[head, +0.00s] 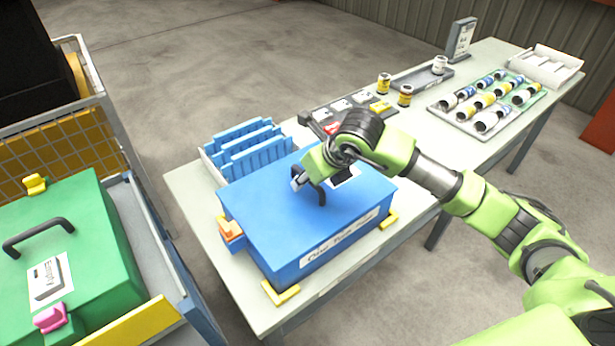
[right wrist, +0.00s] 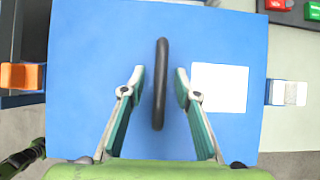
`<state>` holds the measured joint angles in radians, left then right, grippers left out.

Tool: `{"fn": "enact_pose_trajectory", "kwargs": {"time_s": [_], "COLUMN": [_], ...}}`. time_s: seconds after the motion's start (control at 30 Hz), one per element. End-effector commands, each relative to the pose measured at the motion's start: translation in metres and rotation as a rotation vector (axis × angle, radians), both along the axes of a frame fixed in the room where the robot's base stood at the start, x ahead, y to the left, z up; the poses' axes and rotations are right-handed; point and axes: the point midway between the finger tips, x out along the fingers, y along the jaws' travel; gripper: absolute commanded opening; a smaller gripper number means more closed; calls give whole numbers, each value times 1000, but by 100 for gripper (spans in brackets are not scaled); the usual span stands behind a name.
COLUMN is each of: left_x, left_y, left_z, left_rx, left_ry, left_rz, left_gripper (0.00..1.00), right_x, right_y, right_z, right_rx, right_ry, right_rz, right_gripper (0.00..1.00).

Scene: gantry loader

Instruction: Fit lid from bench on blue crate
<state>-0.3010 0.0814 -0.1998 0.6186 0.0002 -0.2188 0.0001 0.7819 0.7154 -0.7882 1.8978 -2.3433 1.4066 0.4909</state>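The blue crate (head: 325,243) stands on the bench (head: 205,220) with its blue lid (head: 265,205) on top; no gap shows between them. The lid has a black arched handle (right wrist: 161,85) and a white card (right wrist: 220,88). My right gripper (head: 308,184) is over the lid, at the handle. In the right wrist view its two fingers (right wrist: 158,88) stand apart on either side of the handle, with space on both sides. An orange latch (head: 230,230) is on the crate's left end; a pale latch (right wrist: 287,93) is opposite.
Blue dividers (head: 248,150) stand in a rack behind the crate. Yellow corner stops (head: 281,293) are beside it. A green crate (head: 70,255) sits in a cart at left. Small jars (head: 405,95) and a filled tray (head: 487,103) occupy the far bench.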

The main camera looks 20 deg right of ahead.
Motion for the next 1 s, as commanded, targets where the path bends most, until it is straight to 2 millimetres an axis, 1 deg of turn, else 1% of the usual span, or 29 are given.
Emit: {"fn": "enact_pose_trajectory", "kwargs": {"time_s": [0.17, 0.4, 0.5, 0.6, 0.77, 1.0], "left_x": [0, 1, 1, 1, 1, 2], "left_y": [0, -1, -1, -1, -1, -1], "left_z": [0, 0, 0, 0, 0, 0], "left_rx": [0, -1, -1, -1, -1, -1], "left_ry": [0, -1, -1, -1, -2, -2], "left_rz": [0, 0, 0, 0, 0, 0], "left_gripper": [40, 40, 40, 40, 40, 40], "right_x": [-8, -34, -44, -52, -58, -60], "right_y": [-4, -13, -17, -19, -22, -22], "right_z": [18, 62, 78, 90, 101, 102], "right_rx": [1, 0, 0, 1, 1, 1], "right_ry": [-6, -8, -9, -7, -5, -3], "right_rz": [0, 1, -1, 0, -1, 0], "right_gripper": [29, 29, 29, 29, 29, 29]}}
